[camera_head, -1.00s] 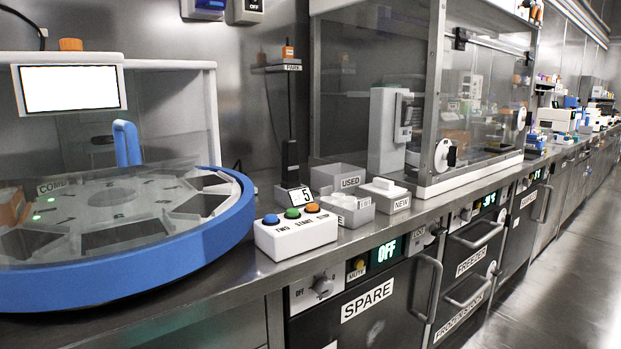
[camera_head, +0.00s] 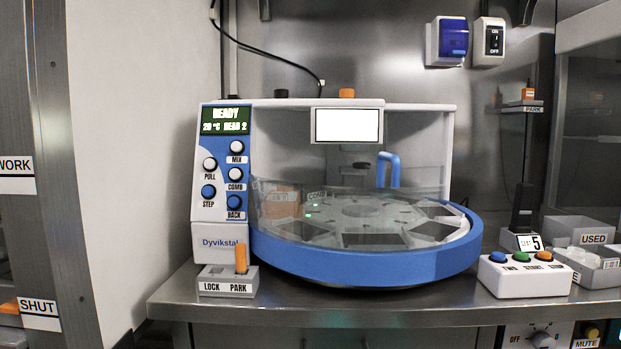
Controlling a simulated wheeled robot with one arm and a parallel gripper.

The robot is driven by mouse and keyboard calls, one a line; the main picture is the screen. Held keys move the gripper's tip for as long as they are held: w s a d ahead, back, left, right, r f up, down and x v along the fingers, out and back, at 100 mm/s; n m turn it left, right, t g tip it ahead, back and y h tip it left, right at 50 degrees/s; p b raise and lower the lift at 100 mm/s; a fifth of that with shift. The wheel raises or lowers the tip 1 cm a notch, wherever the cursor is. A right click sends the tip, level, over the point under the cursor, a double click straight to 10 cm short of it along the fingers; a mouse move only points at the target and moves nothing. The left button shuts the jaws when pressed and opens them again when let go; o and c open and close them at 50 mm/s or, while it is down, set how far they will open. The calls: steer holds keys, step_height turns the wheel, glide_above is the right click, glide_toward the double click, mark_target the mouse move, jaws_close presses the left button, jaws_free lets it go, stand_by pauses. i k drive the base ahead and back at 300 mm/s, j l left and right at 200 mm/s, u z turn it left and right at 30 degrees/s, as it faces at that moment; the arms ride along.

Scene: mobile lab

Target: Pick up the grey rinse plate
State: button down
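I cannot pick out the grey rinse plate for sure. A blue-rimmed round carousel machine (camera_head: 363,262) stands on the bench in the middle of the view. Under its clear cover are several dark grey slots or plates, one at the front (camera_head: 378,240), and I cannot tell whether any is the rinse plate. An orange patch (camera_head: 281,201) shows through the cover at the left. My gripper is not in view.
The control panel (camera_head: 223,175) reads READY. A LOCK/PARK block (camera_head: 228,282) with an orange lever stands at the bench's front left. A button box (camera_head: 524,275) and a grey USED bin (camera_head: 581,231) are at right. A SHUT-labelled frame (camera_head: 40,316) stands at far left.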

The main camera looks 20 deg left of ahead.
mark_target(592, 272)
steer(key=u, duration=0.9)
steer(key=z, duration=1.4)
steer(key=k+l, duration=0.05)
steer(key=l, duration=0.05)
